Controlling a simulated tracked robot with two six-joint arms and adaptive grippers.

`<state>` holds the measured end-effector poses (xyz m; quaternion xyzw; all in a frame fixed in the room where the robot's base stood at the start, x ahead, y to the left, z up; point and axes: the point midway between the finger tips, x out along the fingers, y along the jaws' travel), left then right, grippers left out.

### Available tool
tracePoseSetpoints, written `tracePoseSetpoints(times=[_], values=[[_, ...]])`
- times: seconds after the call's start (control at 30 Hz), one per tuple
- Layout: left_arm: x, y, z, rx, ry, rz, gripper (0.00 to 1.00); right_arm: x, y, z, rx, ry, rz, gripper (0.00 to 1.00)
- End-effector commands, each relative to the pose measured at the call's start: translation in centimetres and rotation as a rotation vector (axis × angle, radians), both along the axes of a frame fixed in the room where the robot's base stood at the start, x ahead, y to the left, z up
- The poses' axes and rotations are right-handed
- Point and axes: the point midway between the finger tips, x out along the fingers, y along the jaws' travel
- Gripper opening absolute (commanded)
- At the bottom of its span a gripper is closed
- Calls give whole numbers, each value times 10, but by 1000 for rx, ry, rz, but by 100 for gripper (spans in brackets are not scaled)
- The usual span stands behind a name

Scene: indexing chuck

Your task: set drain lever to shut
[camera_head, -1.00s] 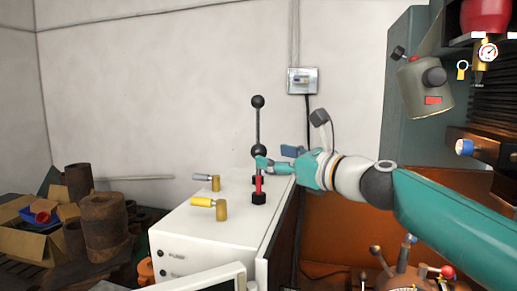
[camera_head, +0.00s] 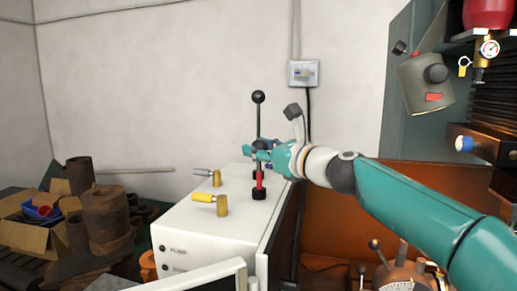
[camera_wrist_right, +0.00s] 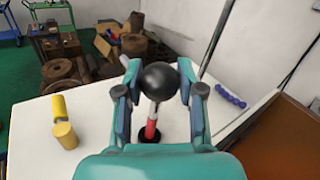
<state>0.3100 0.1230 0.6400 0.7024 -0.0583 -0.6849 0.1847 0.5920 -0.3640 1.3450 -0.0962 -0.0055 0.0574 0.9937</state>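Several levers stand on the white cabinet (camera_head: 205,225). No label marking one as the drain lever is readable. A short upright lever has a red sleeve (camera_head: 259,183) and a black ball knob (camera_wrist_right: 159,81). My right gripper (camera_head: 254,150) is at this lever's top. In the right wrist view its two fingers stand on either side of the knob, close to it; whether they press on it cannot be told. In the head view the gripper hides the knob. A yellow-handled lever (camera_head: 207,198) and a grey-handled lever (camera_head: 206,173) lie to the left, handles pointing left. My left gripper is not in view.
A tall black rod with a ball knob (camera_head: 258,97) rises just behind the red-sleeved lever. A wall switch box (camera_head: 303,73) is above. Rusty cylinders (camera_head: 105,215) and a cardboard box (camera_head: 30,235) lie left of the cabinet. A machine (camera_head: 485,130) stands at right.

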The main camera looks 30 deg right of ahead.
Motion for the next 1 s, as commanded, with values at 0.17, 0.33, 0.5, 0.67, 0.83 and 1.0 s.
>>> tracePoseSetpoints(times=[0.17,0.33,0.5,0.67,0.83,1.0], values=[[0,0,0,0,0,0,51,0,0,0,0,1,1,0],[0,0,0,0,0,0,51,0,0,-1,0,1,1,0],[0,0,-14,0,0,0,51,0,0,-16,1,2,2,0],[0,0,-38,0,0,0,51,0,1,-44,2,4,2,0],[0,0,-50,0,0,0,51,0,1,-58,1,3,3,0],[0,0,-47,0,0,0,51,1,1,-58,-1,7,5,0]])
